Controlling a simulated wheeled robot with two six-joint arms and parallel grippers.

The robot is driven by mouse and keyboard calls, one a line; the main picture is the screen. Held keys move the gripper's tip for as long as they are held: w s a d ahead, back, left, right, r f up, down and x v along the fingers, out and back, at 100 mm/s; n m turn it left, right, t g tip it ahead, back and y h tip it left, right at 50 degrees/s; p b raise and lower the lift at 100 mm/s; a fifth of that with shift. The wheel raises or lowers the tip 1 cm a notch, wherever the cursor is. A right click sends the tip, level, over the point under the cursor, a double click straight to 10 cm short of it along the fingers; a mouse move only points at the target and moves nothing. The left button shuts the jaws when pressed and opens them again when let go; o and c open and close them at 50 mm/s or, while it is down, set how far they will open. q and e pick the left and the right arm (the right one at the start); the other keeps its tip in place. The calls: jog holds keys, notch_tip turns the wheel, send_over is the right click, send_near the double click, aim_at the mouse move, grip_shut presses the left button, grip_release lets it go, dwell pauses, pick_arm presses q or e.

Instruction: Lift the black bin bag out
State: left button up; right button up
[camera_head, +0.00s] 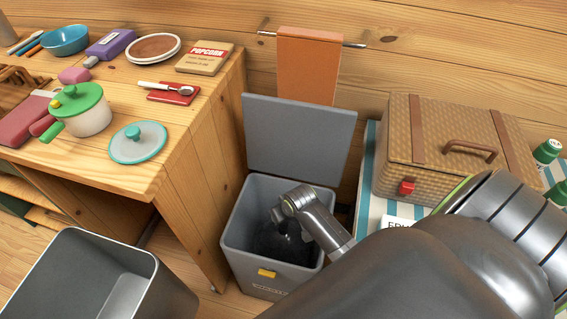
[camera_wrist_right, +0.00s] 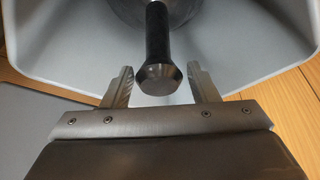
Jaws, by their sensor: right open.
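The black bin bag (camera_head: 272,242) sits inside the grey bin (camera_head: 235,228), whose lid (camera_head: 298,132) stands open at the back. In the right wrist view the bag's dark knotted neck (camera_wrist_right: 156,48) rises from its round body. My right arm reaches down into the bin from the right. My right gripper (camera_wrist_right: 158,72) is open, its two fingers on either side of the neck's end with gaps on both sides. In the head view the fingers are mostly hidden by the wrist. My left gripper is not in view.
A second, open grey container (camera_head: 87,275) stands at the front left. A wooden table (camera_head: 184,125) with a pot (camera_head: 85,112) and a lid (camera_head: 138,141) is left of the bin. A wicker basket (camera_head: 422,135) stands to the right.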

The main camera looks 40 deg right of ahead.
jog(key=b+x, duration=0.1)
jog(key=x, duration=0.4)
jog(key=shift+f, duration=0.15)
grip_shut()
dwell(0.4)
dwell(0.9)
